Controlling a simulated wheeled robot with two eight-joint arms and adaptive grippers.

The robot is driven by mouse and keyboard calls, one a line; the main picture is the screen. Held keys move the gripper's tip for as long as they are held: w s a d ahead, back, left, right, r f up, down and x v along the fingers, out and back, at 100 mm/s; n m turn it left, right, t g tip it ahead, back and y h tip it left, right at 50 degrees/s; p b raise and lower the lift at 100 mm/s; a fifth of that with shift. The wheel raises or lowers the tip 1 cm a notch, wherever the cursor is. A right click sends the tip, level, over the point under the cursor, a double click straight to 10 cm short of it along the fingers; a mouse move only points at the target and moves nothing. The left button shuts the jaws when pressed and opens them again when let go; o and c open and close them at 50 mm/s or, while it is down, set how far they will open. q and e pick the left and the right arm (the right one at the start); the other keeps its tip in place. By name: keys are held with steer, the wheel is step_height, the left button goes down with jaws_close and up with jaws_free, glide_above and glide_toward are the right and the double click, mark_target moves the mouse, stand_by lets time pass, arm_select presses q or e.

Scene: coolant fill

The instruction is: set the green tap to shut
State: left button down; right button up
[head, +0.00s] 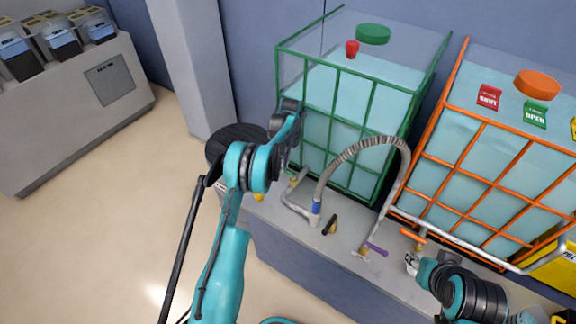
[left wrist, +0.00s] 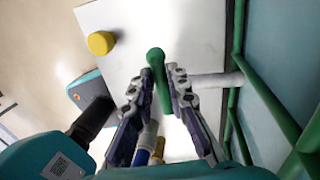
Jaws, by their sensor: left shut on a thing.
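The green tap is a green lever handle (left wrist: 157,66) in the left wrist view. It lies between the two fingers of my left gripper (left wrist: 156,84), which is shut on it. In the head view my left gripper (head: 288,158) reaches down in front of the green-framed tank (head: 347,178), at the left end of the grey bench, and its wrist and fingers largely hide the tap. My right gripper (head: 411,263) is low at the right, near the orange tap handle (head: 413,235); its fingers are too small to tell open from shut.
A grey ribbed hose (head: 350,152) arches over the bench (head: 290,240), with a blue band (head: 316,208) at its lower left end. A purple handle (head: 377,249) is on the bench. An orange-framed tank (head: 500,160) stands right. A yellow knob (left wrist: 101,43) is near the left gripper.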

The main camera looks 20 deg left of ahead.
arm_select(q)
steer(key=shift+w, duration=0.1)
stand_by(0.5)
steer(key=c, duration=1.5)
jaws_free()
steer(key=shift+o, duration=0.2)
steer(key=shift+r, duration=0.1)
step_height(320, 180, up, 12)
steer(key=w, duration=0.2)
steer(key=shift+w+d+f, duration=0.15)
steer(key=shift+d+f, duration=0.05)
steer(key=shift+d, duration=0.15)
